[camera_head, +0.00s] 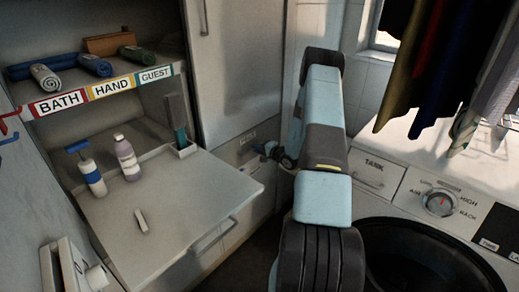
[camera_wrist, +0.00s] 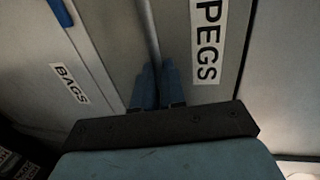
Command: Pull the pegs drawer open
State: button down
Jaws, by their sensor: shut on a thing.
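The pegs drawer (camera_wrist: 228,80) shows in the wrist view as a grey front with a black-on-white PEGS label (camera_wrist: 207,40). My gripper's blue fingers (camera_wrist: 158,86) are close together at a narrow bar-like strip (camera_wrist: 152,25) along the drawer's edge, left of the label. They are shut on it; it appears to be the drawer's handle, though the fingers hide the contact. In the head view my gripper (camera_head: 266,150) is small, at the low cabinet front beside a small label (camera_head: 248,138) too small to read. I cannot tell how far the drawer stands out.
A front labelled BAGS (camera_wrist: 68,83) lies left of the pegs drawer in the wrist view. In the head view a fold-down shelf (camera_head: 185,225) with bottles juts out at the left.

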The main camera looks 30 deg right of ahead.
jog(key=shift+s+f, duration=0.1)
jog(key=f+v, duration=0.3)
jog(key=v, duration=1.1)
jog(key=shift+s+d, duration=0.25)
jog(key=shift+s, duration=0.4)
jog(key=c, duration=1.2)
grip_release()
jog(key=shift+w, duration=0.1)
jog(key=shift+r, duration=0.1)
